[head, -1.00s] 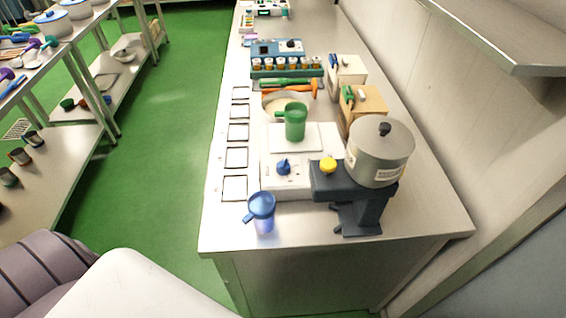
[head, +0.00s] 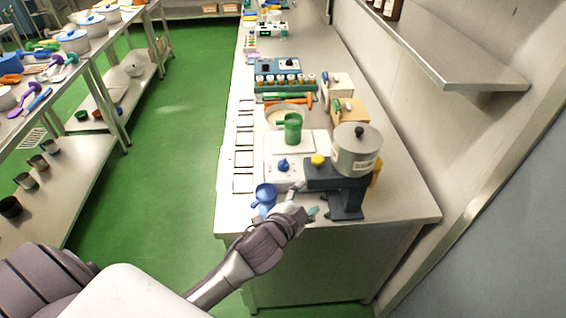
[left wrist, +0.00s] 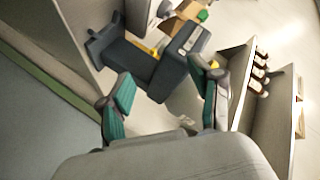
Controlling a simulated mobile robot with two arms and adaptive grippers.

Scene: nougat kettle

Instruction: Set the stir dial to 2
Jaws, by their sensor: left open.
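A white hotplate unit (head: 279,181) on the counter carries a blue dial (head: 284,165) on its front. Beside it stands a dark stirrer machine (head: 335,178) with a yellow knob (head: 317,160) and a grey lidded kettle (head: 356,153). I cannot read a label showing which is the stir dial, nor any setting. My left gripper (head: 306,201) is open and empty over the counter's front part, just in front of the hotplate and left of the machine's foot. In the left wrist view the dark machine (left wrist: 158,76) shows beyond its spread teal-padded fingers. My right gripper is out of view.
A blue jug (head: 264,196) stands close to the left of my gripper. A green jug (head: 292,128) stands on the hotplate, with a bowl (head: 286,115) behind. A wall shelf (head: 440,55) overhangs at the right. The green floor (head: 175,150) is clear.

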